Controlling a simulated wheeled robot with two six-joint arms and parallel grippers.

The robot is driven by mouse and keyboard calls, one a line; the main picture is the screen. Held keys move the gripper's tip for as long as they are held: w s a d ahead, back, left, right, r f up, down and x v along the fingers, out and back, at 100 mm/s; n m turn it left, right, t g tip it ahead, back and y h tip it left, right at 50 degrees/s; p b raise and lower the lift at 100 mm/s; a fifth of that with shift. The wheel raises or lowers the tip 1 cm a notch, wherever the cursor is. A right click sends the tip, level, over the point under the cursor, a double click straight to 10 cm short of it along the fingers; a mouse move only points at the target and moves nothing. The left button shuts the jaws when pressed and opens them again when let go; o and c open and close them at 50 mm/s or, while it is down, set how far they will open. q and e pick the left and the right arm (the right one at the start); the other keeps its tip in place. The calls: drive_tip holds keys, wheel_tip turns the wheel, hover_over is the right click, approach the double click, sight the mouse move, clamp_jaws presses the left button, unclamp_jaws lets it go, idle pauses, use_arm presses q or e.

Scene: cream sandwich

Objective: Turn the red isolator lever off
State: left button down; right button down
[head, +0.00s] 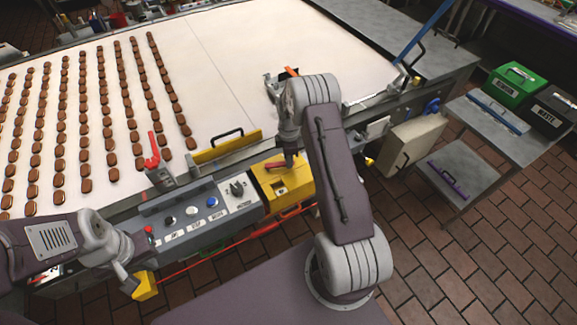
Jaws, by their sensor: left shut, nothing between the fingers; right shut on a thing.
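The yellow isolator box (300,193) is on the conveyor's front side, right of the control panel. Its red isolator lever (273,165) lies across the top, pointing left. My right gripper (288,162) reaches down onto the lever and is shut on it. The fingers and my arm hide the lever's right end. My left gripper (130,285) is at the lower left, shut and empty, beside a yellow block at the end of the red cord, well away from the isolator.
A control panel (185,215) with buttons and a dial lies left of the box. Another red lever (152,155) stands on the conveyor edge. A red cord (225,248) runs along the front. Rows of brown biscuits (125,95) lie on the white belt (235,60).

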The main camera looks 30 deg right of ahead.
drive_tip(key=shift+w+d+n+b, duration=0.15)
drive_tip(key=shift+w+n+b, duration=0.25)
drive_tip(key=shift+w+n, duration=0.45)
drive_tip(key=shift+w+d+n+b, duration=0.1)
drive_tip(key=shift+w+n+b, duration=0.4)
drive_tip(key=shift+n, duration=0.65)
drive_tip(key=shift+w+r, duration=0.1)
drive_tip(key=shift+w, duration=0.05)
drive_tip(key=c, duration=1.3)
unclamp_jaws()
drive_tip(key=shift+r, duration=0.25)
wheel_tip(320, 180, up, 8)
drive_tip(key=shift+r+b, duration=0.25)
drive_tip(key=shift+b, duration=0.75)
